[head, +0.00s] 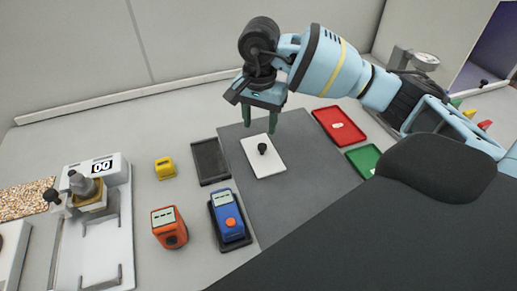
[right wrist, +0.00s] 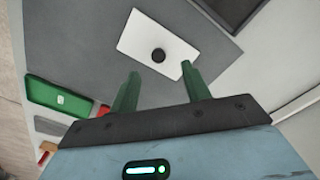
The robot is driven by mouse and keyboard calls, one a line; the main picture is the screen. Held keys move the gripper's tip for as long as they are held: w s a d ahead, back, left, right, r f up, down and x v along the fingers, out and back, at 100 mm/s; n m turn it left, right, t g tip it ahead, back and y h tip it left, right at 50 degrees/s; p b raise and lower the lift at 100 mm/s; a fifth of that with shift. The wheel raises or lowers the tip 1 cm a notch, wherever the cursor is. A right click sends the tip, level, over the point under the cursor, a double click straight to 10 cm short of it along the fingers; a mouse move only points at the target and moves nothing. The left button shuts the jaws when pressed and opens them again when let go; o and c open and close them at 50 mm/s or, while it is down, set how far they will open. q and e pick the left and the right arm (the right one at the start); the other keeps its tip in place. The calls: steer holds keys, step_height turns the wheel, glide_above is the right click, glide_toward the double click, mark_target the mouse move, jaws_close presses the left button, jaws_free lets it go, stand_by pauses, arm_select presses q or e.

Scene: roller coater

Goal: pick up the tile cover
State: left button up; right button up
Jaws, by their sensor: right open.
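A white rectangular plate with a black knob, which I take as the tile cover (head: 268,165), lies flat on the dark grey mat (head: 285,205). In the right wrist view the tile cover (right wrist: 137,38) lies beyond my fingertips, its knob in the middle. My right gripper (head: 260,125) hangs above the cover's far edge, its green fingers pointing down. The right gripper (right wrist: 160,80) is open with nothing between its fingers. Its fingers look apart from the knob. My left gripper is not in view.
A red tray (head: 339,126) and a green tray (head: 363,160) lie right of the mat. A black tray (head: 210,161) lies left of it. A blue device (head: 228,216), an orange device (head: 169,228) and a yellow block (head: 165,168) stand left. A white machine (head: 95,225) stands further left.

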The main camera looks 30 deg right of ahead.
mark_target(262, 145)
steer(key=shift+s+f, duration=0.1)
steer(key=shift+f, duration=1.2)
steer(key=f, duration=0.2)
steer(key=d+f, duration=0.1)
steer(key=f, duration=0.1)
steer(key=shift+f+p, duration=0.1)
steer(key=shift+p, duration=0.3)
steer(key=shift+f, duration=0.5)
jaws_close()
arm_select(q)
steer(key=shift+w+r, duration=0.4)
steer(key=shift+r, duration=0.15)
arm_select(e)
steer(key=shift+r, duration=0.2)
